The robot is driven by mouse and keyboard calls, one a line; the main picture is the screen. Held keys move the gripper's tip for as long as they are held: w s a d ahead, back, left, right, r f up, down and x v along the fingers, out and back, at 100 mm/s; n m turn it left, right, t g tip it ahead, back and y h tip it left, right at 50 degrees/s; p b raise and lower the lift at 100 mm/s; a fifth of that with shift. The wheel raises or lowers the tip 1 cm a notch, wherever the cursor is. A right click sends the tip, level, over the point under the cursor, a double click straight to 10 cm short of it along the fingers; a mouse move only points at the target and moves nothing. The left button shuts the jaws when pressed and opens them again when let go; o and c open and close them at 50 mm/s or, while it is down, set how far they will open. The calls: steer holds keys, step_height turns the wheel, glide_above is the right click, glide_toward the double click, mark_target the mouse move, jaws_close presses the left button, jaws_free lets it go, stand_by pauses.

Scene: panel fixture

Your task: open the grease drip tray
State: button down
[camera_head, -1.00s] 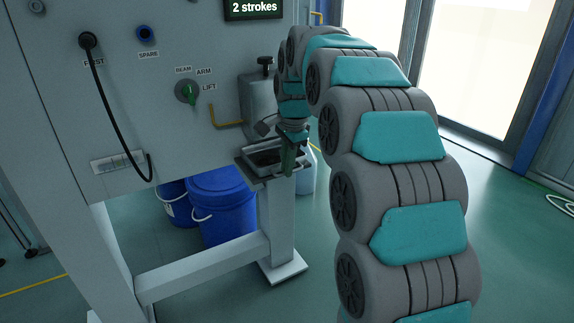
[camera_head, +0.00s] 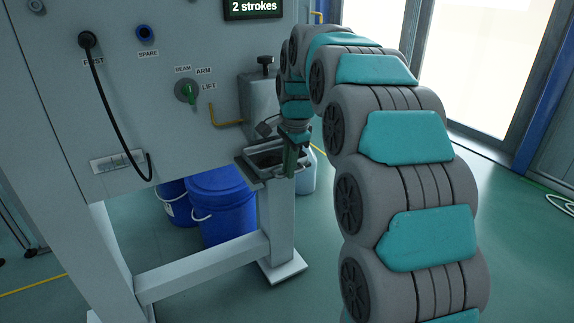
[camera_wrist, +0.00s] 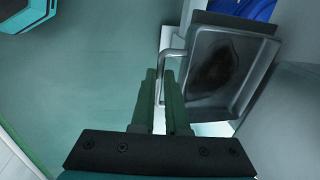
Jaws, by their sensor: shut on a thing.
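The grease drip tray (camera_head: 264,160) is a shallow grey metal tray low at the right side of the panel fixture, and it stands partly out. In the wrist view the tray (camera_wrist: 204,64) shows a dark grease stain inside. A bar handle (camera_wrist: 171,52) runs along its left side. My gripper (camera_wrist: 167,74) has its green fingers shut on this handle. In the head view my gripper (camera_head: 291,160) points down at the tray's right end, and the fingers hide part of that end.
The grey panel (camera_head: 140,80) stands left and behind, with a hanging black cable (camera_head: 112,110) and a green selector knob (camera_head: 187,92). A yellow bent lever (camera_head: 226,122) sits above the tray. Blue buckets (camera_head: 222,205) stand below it. The floor to the right is open.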

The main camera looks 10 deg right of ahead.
steer(key=s+d, duration=0.2)
steer(key=s, duration=0.6)
steer(key=shift+s+d+b, duration=0.15)
steer(key=shift+d+b, duration=0.2)
steer(key=shift+b, duration=0.1)
steer(key=c, duration=1.2)
jaws_free()
steer(key=shift+r, duration=0.1)
step_height(320, 180, up, 8)
steer(key=s, duration=0.1)
steer(key=shift+s+d+f, duration=0.2)
